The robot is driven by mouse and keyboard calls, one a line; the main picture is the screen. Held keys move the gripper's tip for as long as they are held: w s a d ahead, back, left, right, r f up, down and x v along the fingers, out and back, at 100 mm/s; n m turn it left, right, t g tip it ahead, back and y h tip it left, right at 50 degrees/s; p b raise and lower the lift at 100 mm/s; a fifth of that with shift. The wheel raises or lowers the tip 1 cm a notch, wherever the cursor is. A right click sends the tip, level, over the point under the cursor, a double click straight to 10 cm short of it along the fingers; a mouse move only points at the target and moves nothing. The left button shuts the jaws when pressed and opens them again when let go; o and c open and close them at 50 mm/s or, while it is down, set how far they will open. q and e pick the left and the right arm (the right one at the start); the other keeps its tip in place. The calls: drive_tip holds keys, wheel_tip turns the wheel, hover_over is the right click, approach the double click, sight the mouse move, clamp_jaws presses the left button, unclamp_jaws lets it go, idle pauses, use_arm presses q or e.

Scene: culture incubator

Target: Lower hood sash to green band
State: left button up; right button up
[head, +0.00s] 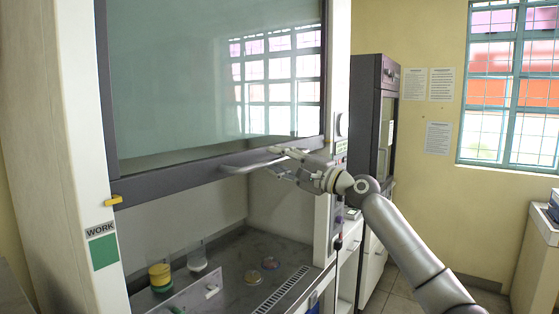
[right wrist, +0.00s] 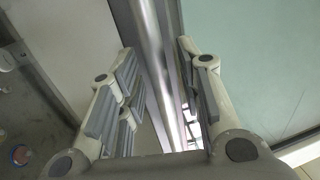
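The hood sash (head: 215,85) is a glass pane in a dark frame, raised so the hood front is open below it. A pale bar handle (head: 238,169) runs along its bottom rail. A yellow pointer (head: 113,200) at the rail's left end sits above the green band (head: 103,251) on the left post. My right gripper (head: 280,164) is at the handle's right part. In the right wrist view, its open fingers (right wrist: 157,55) lie either side of the metal handle (right wrist: 158,75), with gaps visible; contact at the tips is unclear. My left gripper is out of view.
A WORK label (head: 99,231) is above the green band. Inside the hood stand a yellow container (head: 160,276), a clear container (head: 197,259) and small dishes (head: 270,263). A dark cabinet (head: 367,115) stands right of the hood. Floor is free at the right.

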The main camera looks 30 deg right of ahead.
clamp_jaws()
wheel_tip(320, 180, down, 8)
drive_tip(key=b, duration=0.5)
drive_tip(key=shift+r, duration=0.15)
drive_tip(key=shift+o, duration=0.8)
unclamp_jaws()
drive_tip(key=shift+r, duration=0.1)
drive_tip(key=v, duration=1.2)
